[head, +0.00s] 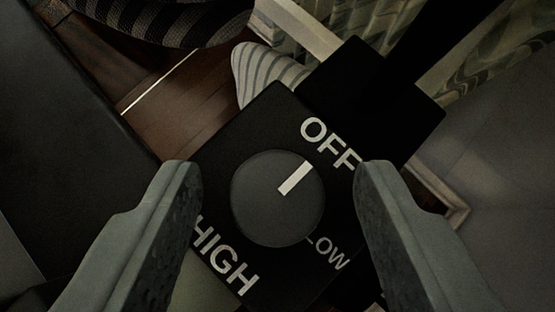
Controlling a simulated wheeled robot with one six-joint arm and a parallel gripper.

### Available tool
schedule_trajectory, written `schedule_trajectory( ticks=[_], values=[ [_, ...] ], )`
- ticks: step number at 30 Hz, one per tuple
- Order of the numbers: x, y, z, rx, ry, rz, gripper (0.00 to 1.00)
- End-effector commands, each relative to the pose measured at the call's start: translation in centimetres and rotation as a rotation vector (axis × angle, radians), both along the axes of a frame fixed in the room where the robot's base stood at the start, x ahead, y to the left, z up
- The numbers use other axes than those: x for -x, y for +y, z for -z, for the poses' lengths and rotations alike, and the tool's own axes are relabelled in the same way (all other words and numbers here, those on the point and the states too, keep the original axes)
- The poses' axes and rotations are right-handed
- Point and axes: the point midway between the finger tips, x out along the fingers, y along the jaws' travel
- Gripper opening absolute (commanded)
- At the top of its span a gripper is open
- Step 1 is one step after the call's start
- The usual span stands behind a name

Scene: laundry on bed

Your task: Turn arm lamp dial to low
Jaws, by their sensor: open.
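The dial (270,205) of the arm lamp is a round dark grey knob with a white pointer mark. It sits on a black panel (262,112) with the words OFF, LOW and HIGH in white. The pointer is turned toward OFF, at the upper right of the knob. LOW is at the lower right and HIGH at the lower left. My gripper (277,185) is open, with one finger on each side of the dial, and a gap shows between each finger and the knob. The fingers cover small parts of the panel and its lettering.
A black lamp arm (440,40) runs to the upper right behind the panel. Striped fabric (262,72) and a dark patterned item (165,22) lie beyond at the upper left, over a brown wooden surface (178,95). A large dark surface (70,130) fills the left side.

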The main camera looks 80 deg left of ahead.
Motion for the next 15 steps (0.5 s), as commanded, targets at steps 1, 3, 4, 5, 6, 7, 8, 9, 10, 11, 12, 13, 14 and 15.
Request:
schedule_trajectory(
  ticks=[1, 3, 4, 5, 6, 7, 8, 9, 10, 11, 12, 13, 14, 15],
  values=[
    [-0.02, 0.11, 0.10, 0.000, 0.000, 0.000, 0.50],
    [-0.03, 0.15, 0.16, 0.000, 0.000, 0.000, 0.50],
    [-0.03, 0.16, 0.16, 0.000, 0.000, 0.000, 0.50],
    [-0.03, 0.16, 0.16, 0.000, 0.000, 0.000, 0.50],
    [-0.03, 0.15, 0.16, 0.000, 0.000, 0.000, 0.50],
    [-0.03, 0.15, 0.16, 0.000, 0.000, 0.000, 0.50],
    [-0.03, 0.15, 0.16, 0.000, 0.000, 0.000, 0.50],
    [-0.03, 0.14, 0.16, 0.000, 0.000, 0.000, 0.48],
    [-0.02, 0.14, 0.16, 0.000, 0.000, 0.000, 0.42],
    [-0.02, 0.14, 0.16, 0.000, 0.000, 0.000, 0.36],
    [-0.02, 0.12, 0.16, 0.000, 0.000, 0.000, 0.29],
    [-0.02, 0.13, 0.15, 0.000, 0.000, 0.000, 0.23],
    [-0.02, 0.13, 0.15, 0.000, 0.000, 0.000, 0.17],
    [-0.02, 0.12, 0.16, 0.000, 0.000, 0.000, 0.09]
  ],
)
